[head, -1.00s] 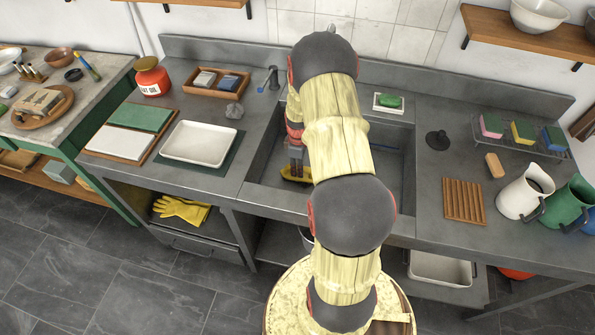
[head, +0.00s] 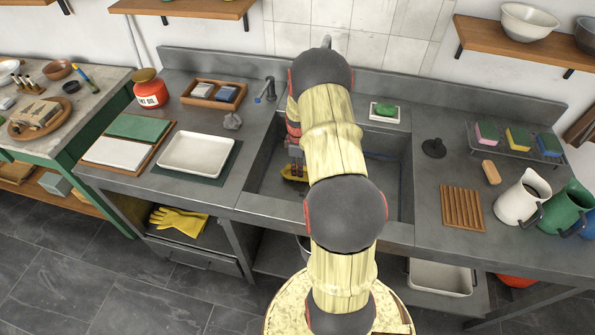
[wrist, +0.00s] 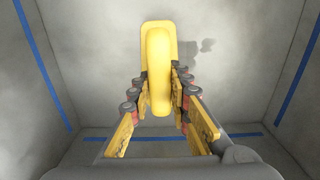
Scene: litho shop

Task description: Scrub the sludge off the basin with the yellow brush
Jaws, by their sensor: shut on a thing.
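The grey basin (head: 396,190) is sunk in the counter, and my arm covers much of it in the head view. The yellow brush (wrist: 158,70) is in my gripper (wrist: 160,95), whose fingers are shut on it from both sides. The brush is over the basin floor; whether it touches is unclear. In the head view the brush (head: 290,172) shows low in the basin's left part, partly behind my arm. A small dark grey patch (wrist: 207,45) lies just right of the brush; I cannot tell sludge from shadow.
Blue lines (wrist: 298,75) run along the basin walls. A tap (head: 268,92) stands behind the basin's left side. A green soap on a dish (head: 384,112) sits at its back edge. A white tray (head: 197,153) lies left; a wooden rack (head: 461,206) and white jug (head: 522,196) stand right.

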